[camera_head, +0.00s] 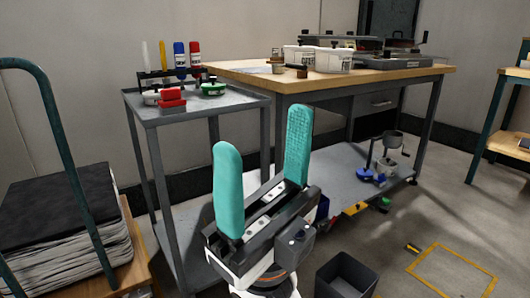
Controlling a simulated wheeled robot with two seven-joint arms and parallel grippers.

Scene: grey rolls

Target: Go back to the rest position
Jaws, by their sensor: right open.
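My right gripper (262,175) stands raised in the lower middle of the head view, its two teal padded fingers pointing up. The fingers are wide apart with nothing between them. It is in front of the grey side cart and the workbench, touching neither as far as I can see. My left gripper is not in view.
A grey metal cart (162,110) holds bottles and red and green items. A wood-topped workbench (400,76) carries white tubs (334,60). A dark open bin (345,276) stands on the floor. A stacked trolley (70,215) is at left, a shelf (497,88) at right.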

